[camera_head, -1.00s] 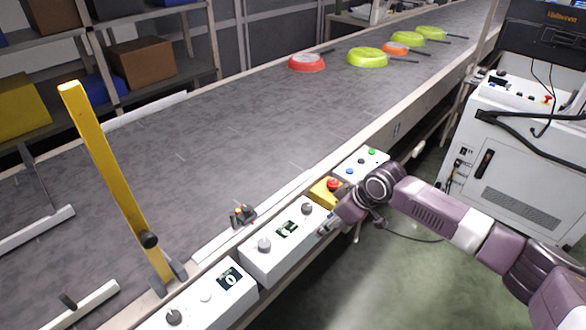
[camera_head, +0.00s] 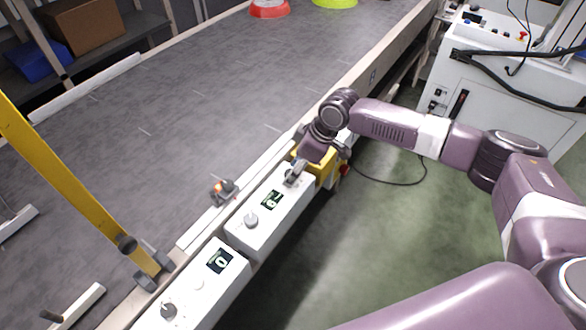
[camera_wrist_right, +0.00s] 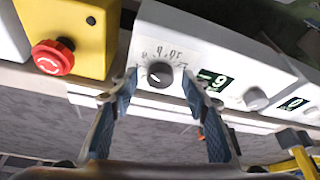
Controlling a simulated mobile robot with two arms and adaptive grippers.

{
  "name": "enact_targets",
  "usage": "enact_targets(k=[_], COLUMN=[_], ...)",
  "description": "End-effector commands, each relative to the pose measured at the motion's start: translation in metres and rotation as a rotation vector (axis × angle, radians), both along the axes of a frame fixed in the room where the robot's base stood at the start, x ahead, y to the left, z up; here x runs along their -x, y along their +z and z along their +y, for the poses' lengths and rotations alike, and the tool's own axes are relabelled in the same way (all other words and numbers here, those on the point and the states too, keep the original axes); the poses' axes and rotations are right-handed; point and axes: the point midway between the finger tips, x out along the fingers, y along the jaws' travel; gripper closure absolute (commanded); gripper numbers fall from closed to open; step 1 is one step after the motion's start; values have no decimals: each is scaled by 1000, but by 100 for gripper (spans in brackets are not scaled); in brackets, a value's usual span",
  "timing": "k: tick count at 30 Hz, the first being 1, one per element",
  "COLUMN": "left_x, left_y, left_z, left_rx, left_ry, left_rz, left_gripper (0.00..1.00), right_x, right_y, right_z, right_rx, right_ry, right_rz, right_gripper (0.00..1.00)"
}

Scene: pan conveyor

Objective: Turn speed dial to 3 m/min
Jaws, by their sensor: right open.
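A white control box (camera_head: 262,233) on the conveyor's near side has a lit display (camera_head: 271,200) and two dials. In the right wrist view, the dark round dial (camera_wrist_right: 158,75) has a printed scale around it; its digits are too small to read surely. My right gripper (camera_wrist_right: 160,77) is open, with one blue-grey finger on each side of this dial; I cannot tell if they touch it. In the head view my right gripper (camera_head: 293,174) covers this dial. The box's other dial (camera_head: 251,220) is grey and stands free. My left gripper is not in view.
A yellow box (camera_wrist_right: 92,35) with a red emergency stop button (camera_wrist_right: 52,57) is close beside my right gripper. A second white box (camera_head: 195,292) with a display is nearer the bottom left. A yellow post (camera_head: 70,180) stands at the left.

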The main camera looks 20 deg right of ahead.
Motion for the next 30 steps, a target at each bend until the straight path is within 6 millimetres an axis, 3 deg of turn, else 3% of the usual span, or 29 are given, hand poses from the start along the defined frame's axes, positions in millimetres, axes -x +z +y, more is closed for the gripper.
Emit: enact_targets(k=[4,9,20,30], left_x=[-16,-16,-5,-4], left_y=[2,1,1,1], left_z=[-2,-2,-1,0], left_rx=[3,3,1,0], left_ry=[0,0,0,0], left_rz=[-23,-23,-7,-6], left_gripper=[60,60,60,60], right_x=[-1,-1,-1,-2], right_y=[-3,-3,-3,-3], right_z=[1,1,1,0], right_rx=[1,1,1,-1], right_ry=[0,0,0,48], right_rz=[-1,-1,-1,0], right_gripper=[57,58,98,99])
